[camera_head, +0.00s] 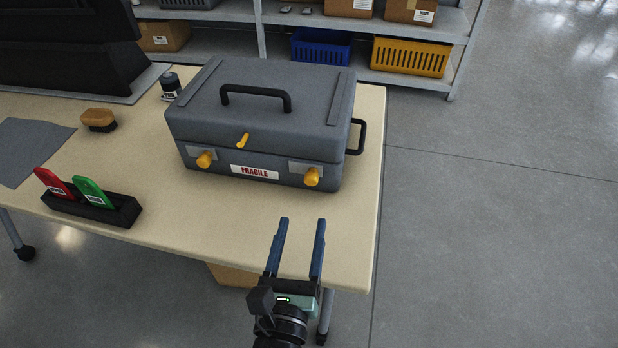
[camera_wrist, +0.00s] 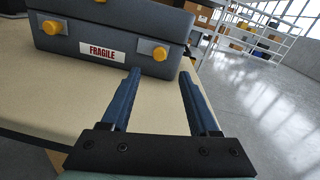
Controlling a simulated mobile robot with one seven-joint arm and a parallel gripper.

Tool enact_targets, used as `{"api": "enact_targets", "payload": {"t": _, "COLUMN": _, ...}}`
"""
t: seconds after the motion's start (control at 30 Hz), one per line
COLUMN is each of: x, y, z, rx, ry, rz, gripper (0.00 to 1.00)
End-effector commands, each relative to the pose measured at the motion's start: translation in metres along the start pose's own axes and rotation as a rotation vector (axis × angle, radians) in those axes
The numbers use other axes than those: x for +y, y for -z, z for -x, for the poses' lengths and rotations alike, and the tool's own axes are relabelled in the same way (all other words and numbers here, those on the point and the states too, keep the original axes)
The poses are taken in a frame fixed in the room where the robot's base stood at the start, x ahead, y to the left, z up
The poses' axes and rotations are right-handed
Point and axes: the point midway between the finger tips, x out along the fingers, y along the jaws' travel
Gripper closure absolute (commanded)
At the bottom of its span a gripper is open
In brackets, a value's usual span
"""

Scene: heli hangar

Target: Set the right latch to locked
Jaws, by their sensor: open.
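A grey case (camera_head: 258,122) with a black top handle stands closed on the table. Its front has a right latch (camera_head: 312,176) with a yellow knob on a grey plate, and a left latch (camera_head: 205,159) of the same kind. A yellow lever (camera_head: 243,140) sits between them near the lid seam. In the wrist view the right latch (camera_wrist: 160,53) lies ahead of the fingers. My gripper (camera_head: 303,222) is open and empty, in front of the case and apart from the right latch, by the table's front edge.
The case has a FRAGILE label (camera_head: 255,172) and a black side handle (camera_head: 357,137). A black holder (camera_head: 100,211) with red and green tags, a brush (camera_head: 98,120) and a small jar (camera_head: 170,84) are on the table (camera_head: 210,228). Shelves stand behind; floor at right is clear.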

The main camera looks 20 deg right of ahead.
Motion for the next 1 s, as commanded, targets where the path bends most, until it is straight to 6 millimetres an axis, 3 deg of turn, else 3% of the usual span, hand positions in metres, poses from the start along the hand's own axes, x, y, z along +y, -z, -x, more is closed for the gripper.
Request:
{"api": "enact_targets", "payload": {"t": 0.3, "x": 0.0, "y": -0.002, "z": -0.062, "rx": -0.004, "ry": 0.0, "rz": 0.0, "gripper": 0.39}}
{"api": "enact_targets", "payload": {"t": 0.5, "x": 0.0, "y": -0.001, "z": -0.088, "rx": -0.003, "ry": 0.0, "rz": 0.001, "gripper": 0.39}}
{"api": "enact_targets", "payload": {"t": 0.97, "x": 0.0, "y": -0.001, "z": -0.098, "rx": -0.002, "ry": -0.002, "rz": 0.002, "gripper": 0.39}}
{"api": "enact_targets", "payload": {"t": 1.0, "x": 0.0, "y": -0.001, "z": -0.098, "rx": -0.003, "ry": -0.001, "rz": 0.002, "gripper": 0.46}}
